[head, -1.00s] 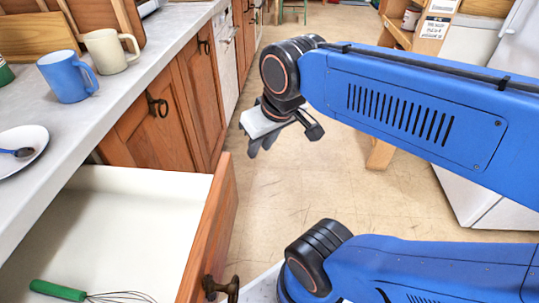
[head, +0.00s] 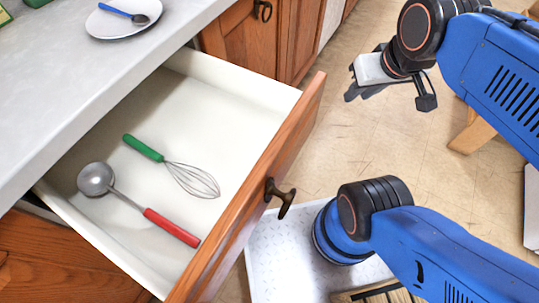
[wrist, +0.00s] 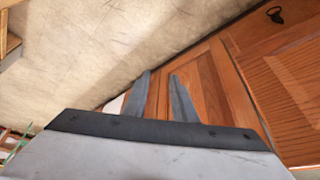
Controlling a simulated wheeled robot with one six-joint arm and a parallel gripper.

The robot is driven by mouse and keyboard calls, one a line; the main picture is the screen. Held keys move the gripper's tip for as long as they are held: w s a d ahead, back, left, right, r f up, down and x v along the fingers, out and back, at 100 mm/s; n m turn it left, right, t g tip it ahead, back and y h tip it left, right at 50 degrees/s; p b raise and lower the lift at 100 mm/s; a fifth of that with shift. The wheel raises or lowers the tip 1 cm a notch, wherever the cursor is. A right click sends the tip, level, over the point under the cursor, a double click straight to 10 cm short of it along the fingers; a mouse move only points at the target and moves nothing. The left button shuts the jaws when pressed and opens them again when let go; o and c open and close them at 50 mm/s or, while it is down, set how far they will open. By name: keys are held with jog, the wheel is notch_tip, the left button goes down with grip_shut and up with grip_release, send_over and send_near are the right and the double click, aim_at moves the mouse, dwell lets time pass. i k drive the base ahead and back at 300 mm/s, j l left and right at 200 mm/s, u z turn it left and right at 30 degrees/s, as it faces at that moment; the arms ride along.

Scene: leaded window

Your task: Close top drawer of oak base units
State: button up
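The top drawer (head: 245,195) of the oak base units is pulled well out in the head view. Its wooden front has a dark metal handle (head: 279,197). Inside lie a whisk (head: 175,167) with a green handle and a ladle (head: 140,205) with a red handle. My gripper (head: 356,96) is empty, above the floor beyond the drawer front and to the right of it, apart from the handle. In the wrist view my gripper (wrist: 160,76) shows two grey fingers with a gap between them, with cupboard doors (wrist: 215,75) behind. The drawer is not visible there.
The grey counter (head: 110,75) runs along the left, with a white plate (head: 105,25) and a blue spoon (head: 125,13) on it. A cupboard door (head: 240,38) beyond the drawer is shut. Tan floor (head: 345,135) lies clear beyond the drawer front.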

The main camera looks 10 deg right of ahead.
aim_at(243, 127)
jog(key=k+l, duration=0.85)
